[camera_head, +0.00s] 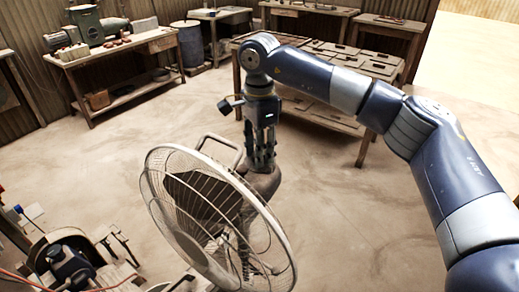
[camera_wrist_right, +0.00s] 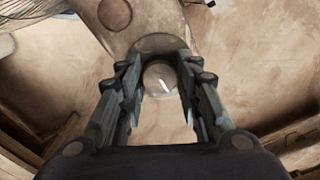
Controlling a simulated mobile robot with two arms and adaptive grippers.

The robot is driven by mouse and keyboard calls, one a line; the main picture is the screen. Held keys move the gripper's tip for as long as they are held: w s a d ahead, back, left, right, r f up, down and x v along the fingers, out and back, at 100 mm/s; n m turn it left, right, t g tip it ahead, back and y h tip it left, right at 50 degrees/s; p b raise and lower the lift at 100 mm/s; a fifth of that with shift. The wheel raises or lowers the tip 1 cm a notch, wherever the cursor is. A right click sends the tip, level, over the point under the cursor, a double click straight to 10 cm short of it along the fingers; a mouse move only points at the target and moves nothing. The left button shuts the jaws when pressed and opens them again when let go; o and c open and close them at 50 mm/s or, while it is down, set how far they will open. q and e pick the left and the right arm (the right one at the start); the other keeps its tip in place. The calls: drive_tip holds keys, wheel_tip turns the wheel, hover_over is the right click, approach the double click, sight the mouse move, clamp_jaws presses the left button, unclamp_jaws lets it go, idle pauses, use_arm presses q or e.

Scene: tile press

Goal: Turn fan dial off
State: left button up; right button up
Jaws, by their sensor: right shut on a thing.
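A standing fan with a round wire cage (camera_head: 165,160) stands in the foreground of the head view. Its motor housing (camera_head: 265,183) is behind the cage. My right gripper (camera_head: 261,160) points down onto this housing from above. In the right wrist view, a round dial (camera_wrist_right: 158,80) with a short white mark sits on the brown housing, between the fingers of my right gripper (camera_wrist_right: 160,70). The fingers are shut on the dial's sides. The white mark is tilted. The dial is hidden in the head view. My left gripper is not in view.
A wooden workbench (camera_head: 165,43) with a green machine (camera_head: 85,22) stands at the back left, beside a blue barrel (camera_head: 189,45). A table with flat tiles (camera_head: 340,52) stands behind my right arm. Machinery and red cables fill the lower left. The floor at lower right is clear.

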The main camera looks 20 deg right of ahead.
drive_tip(key=shift+r, duration=0.1)
idle(0.4)
drive_tip(key=o, duration=1.1)
wheel_tip(320, 180, up, 12)
